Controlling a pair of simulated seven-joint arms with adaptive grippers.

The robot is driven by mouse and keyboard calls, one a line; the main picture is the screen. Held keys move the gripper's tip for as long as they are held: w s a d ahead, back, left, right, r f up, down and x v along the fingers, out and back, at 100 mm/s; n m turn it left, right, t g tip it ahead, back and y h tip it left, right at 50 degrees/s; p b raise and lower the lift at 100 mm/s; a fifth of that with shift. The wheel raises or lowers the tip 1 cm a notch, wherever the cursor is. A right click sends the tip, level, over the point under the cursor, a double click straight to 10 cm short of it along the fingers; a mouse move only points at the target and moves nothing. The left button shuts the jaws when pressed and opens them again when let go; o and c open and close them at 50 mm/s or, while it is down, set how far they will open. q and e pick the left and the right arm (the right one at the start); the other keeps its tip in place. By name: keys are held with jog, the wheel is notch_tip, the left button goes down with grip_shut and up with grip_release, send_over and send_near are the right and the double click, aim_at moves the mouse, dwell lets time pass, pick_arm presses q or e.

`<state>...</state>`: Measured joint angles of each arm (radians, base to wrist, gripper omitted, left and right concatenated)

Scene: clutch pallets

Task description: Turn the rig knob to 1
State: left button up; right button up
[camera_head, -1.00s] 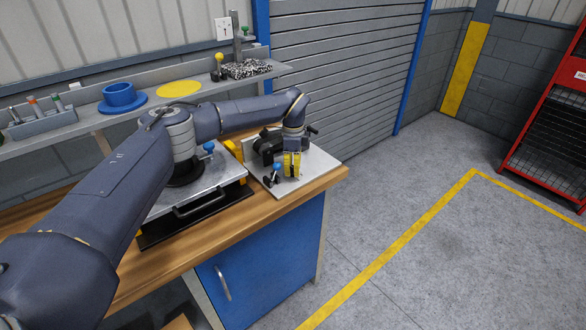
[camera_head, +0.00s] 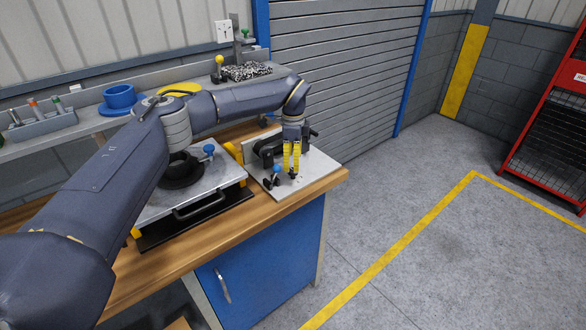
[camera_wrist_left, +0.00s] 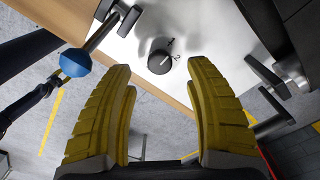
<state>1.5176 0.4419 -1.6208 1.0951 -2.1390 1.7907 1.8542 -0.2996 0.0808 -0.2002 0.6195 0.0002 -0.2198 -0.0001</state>
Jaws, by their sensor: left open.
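The rig is a white plate (camera_head: 310,179) on the right end of the wooden bench, with black clamp parts on it. A small black knob (camera_head: 292,174) stands on the plate, just below my fingertips. In the left wrist view the round black knob (camera_wrist_left: 160,62) shows between and beyond the two yellow fingers, not touching them. My left gripper (camera_head: 291,169) points down over the knob, open and empty.
A blue-ball lever (camera_head: 277,169) stands close left of the gripper; its ball also shows in the left wrist view (camera_wrist_left: 75,62). A metal plate fixture with a black handle (camera_head: 198,203) is further left. A shelf holds a blue cup (camera_head: 120,97).

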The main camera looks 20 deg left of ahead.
pick_arm(q)
notch_tip(320, 180, up, 8)
jog(key=shift+f, duration=0.25)
jog(key=shift+d, duration=0.1)
